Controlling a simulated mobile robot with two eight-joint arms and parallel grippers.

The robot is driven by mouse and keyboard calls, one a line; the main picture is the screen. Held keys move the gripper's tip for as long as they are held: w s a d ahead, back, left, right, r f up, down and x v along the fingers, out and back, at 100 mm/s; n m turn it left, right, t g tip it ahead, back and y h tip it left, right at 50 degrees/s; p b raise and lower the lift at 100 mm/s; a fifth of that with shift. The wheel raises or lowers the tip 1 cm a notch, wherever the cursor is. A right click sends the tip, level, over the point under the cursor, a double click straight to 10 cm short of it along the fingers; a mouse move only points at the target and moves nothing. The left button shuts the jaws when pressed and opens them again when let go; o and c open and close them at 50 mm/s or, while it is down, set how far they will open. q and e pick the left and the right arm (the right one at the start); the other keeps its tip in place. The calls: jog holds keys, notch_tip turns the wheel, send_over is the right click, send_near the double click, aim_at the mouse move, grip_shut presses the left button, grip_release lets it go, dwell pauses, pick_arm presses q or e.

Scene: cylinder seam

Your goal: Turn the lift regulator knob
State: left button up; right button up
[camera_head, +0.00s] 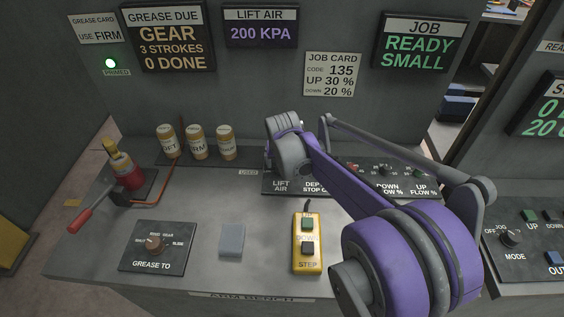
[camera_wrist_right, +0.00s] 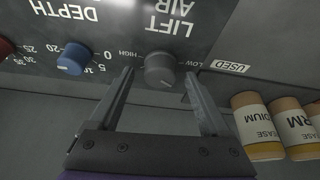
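The lift regulator knob (camera_wrist_right: 160,70) is a grey round knob on a dark panel labelled LIFT AIR, between LOW and HIGH marks in the right wrist view. My right gripper (camera_wrist_right: 159,76) is open, with one finger on each side of the knob. Gaps show between the fingers and the knob; I cannot tell how near the tips are in depth. In the head view my purple right arm hides the knob above the LIFT AIR label (camera_head: 282,187). The LIFT AIR display (camera_head: 261,26) reads 200 KPA. My left gripper is not in view.
A blue depth knob (camera_wrist_right: 74,58) sits beside the gripper. Several grease cartridges (camera_head: 197,142) stand on a rack to the left. A yellow STEP pendant (camera_head: 308,262) and a grey block (camera_head: 232,240) lie on the bench. The job card (camera_head: 333,75) reads code 135.

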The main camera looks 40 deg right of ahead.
jog(key=v, duration=1.1)
jog(key=shift+p, duration=0.35)
jog(key=shift+f, duration=0.1)
